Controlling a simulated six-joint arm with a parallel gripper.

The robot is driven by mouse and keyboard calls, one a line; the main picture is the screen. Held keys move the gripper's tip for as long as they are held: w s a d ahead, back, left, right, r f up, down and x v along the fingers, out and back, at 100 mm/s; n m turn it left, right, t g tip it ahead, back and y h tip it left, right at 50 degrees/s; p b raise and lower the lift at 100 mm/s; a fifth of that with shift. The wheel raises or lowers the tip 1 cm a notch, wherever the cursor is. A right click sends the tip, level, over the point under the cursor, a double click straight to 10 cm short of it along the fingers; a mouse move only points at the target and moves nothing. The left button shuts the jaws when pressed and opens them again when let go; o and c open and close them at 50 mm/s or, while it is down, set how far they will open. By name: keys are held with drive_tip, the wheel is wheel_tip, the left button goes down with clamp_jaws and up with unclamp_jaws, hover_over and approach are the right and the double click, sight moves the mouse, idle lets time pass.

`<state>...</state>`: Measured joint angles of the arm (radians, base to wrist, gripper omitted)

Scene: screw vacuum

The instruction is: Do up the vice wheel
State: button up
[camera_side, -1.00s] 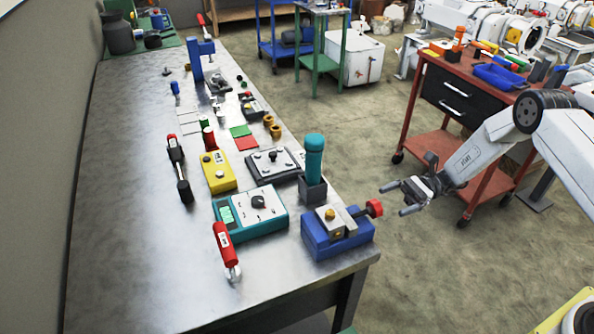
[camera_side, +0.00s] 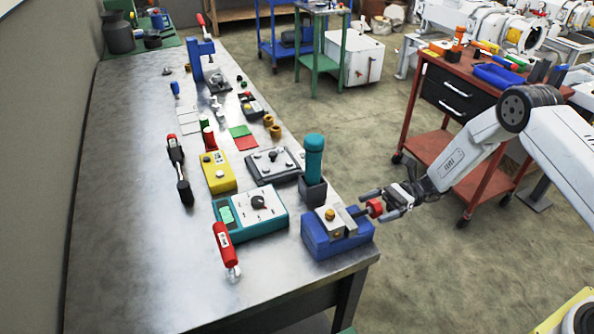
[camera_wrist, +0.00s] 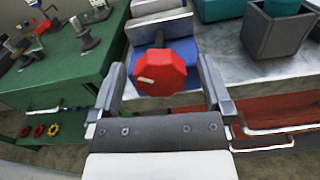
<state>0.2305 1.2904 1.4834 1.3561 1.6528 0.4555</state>
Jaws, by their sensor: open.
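The blue vice (camera_side: 336,236) sits at the front right corner of the metal bench. Its red wheel (camera_side: 374,208) sticks out past the bench's right edge on a shaft. My gripper (camera_side: 381,204) is open, with its two fingers on either side of the wheel. In the wrist view the red wheel (camera_wrist: 160,68) shows face-on between the fingers of my gripper (camera_wrist: 160,85), with a gap on each side. A small pale mark is on the wheel's face. The shaft and grey jaw show behind it.
A dark holder with a teal cylinder (camera_side: 314,158) stands just behind the vice. A teal box with a dial (camera_side: 250,213) and a red-handled tool (camera_side: 226,250) lie to its left. A red cart (camera_side: 430,130) stands at the right behind my arm. The floor right of the bench is clear.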

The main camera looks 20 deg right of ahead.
drive_tip(key=d, duration=0.6)
wheel_tip(320, 180, up, 14)
drive_tip(key=shift+a, duration=0.3)
drive_tip(key=shift+r, duration=0.1)
idle(0.3)
